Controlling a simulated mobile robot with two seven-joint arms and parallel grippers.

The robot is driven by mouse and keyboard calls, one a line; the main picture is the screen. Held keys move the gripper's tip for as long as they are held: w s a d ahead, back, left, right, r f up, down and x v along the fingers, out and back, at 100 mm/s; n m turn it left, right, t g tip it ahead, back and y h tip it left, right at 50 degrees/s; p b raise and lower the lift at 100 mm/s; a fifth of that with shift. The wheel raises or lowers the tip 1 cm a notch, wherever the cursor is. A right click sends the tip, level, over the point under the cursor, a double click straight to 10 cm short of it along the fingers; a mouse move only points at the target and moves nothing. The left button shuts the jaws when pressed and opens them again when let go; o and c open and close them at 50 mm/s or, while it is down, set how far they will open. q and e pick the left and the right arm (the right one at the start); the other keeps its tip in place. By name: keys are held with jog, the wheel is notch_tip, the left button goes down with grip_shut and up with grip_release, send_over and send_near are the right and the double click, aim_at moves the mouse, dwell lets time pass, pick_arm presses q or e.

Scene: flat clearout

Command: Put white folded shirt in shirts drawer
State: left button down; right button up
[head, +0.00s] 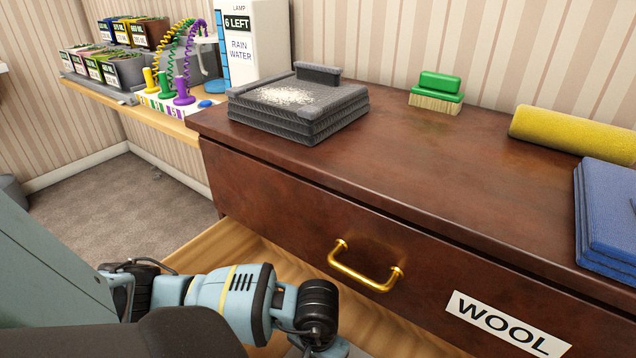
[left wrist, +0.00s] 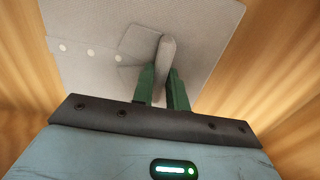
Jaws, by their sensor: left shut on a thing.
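The white folded shirt (left wrist: 95,35) shows in the left wrist view as a flat pale grey-white piece with a row of round buttons and a raised ridge in its middle. My left gripper (left wrist: 163,85) has its green fingers shut on that ridge. Pale wood lies around and beneath the shirt. In the head view my left arm reaches down into an open, wood-lined drawer (head: 225,255); its fingers and most or all of the shirt are hidden there. Whether the shirt touches the drawer floor I cannot tell. My right gripper is out of view.
Above the open drawer is a shut drawer with a brass handle (head: 365,268) and a WOOL label (head: 507,325). On the dresser top (head: 430,165) are a grey folded stack (head: 300,105), a green brush (head: 437,90), a yellow roll (head: 570,133) and a blue folded stack (head: 610,215).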

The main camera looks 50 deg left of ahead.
pick_arm(q)
jog(key=shift+f, duration=0.1)
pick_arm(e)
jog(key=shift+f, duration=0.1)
pick_arm(q)
jog(key=c, duration=1.8)
grip_release()
jog(key=o, duration=0.4)
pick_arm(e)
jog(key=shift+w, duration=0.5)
